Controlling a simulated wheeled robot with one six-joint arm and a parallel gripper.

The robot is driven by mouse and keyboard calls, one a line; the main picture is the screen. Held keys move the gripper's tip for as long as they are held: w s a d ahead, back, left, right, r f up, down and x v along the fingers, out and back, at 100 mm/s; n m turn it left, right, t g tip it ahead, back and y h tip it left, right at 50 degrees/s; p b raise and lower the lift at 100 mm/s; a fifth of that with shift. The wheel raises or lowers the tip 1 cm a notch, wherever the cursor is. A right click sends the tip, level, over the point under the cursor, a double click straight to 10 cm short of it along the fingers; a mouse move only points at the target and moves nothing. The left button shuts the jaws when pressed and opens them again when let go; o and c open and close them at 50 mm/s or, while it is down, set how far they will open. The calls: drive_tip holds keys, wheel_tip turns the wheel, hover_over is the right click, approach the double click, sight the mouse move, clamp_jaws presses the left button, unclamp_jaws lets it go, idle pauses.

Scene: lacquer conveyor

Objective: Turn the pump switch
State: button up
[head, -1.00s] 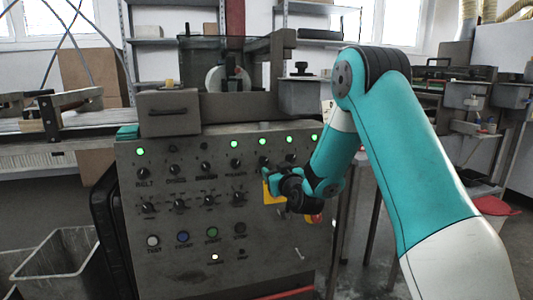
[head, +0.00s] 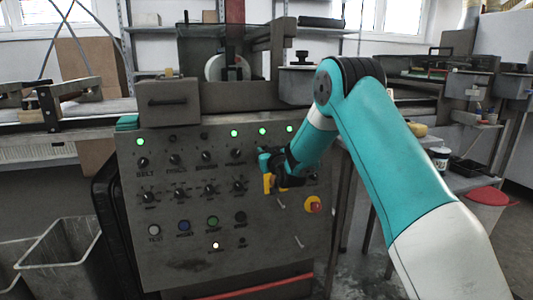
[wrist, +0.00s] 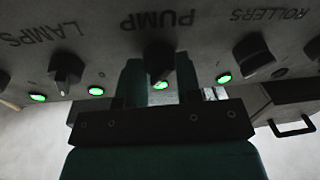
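The pump switch (wrist: 158,58) is a dark knob by the PUMP lettering, seen upside down in the wrist view. A green lamp (wrist: 160,85) is lit beside it. My gripper (wrist: 160,66) is open, with one teal finger on each side of the knob. I cannot tell whether the fingers touch it. In the head view my gripper (head: 263,154) is at the upper right of the grey control panel (head: 190,255), below the row of green lamps. It hides the pump switch there.
The rollers knob (wrist: 254,54) and the lamps knob (wrist: 66,68) flank the pump switch. A red emergency button (head: 313,204) on yellow sits lower on the panel. A grey bin (head: 62,262) stands at the lower left. A box with a handle (head: 168,102) rests above the panel.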

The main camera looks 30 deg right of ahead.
drive_tip(key=shift+c, duration=0.5)
drive_tip(key=shift+f+n+b, duration=0.1)
drive_tip(key=shift+n+b, duration=0.2)
drive_tip(key=shift+b, duration=0.2)
drive_tip(key=shift+r+n+g+y+b, duration=0.1)
drive_tip(key=shift+n+g+y+b, duration=0.35)
drive_tip(key=shift+n+b, duration=2.25)
drive_tip(key=shift+r+n+g+y+b, duration=0.1)
drive_tip(key=shift+n+g+y+b, duration=0.3)
drive_tip(key=shift+n+b, duration=2.25)
drive_tip(key=shift+n+p, duration=0.7)
drive_tip(key=shift+n, duration=0.25)
drive_tip(key=o, duration=0.9)
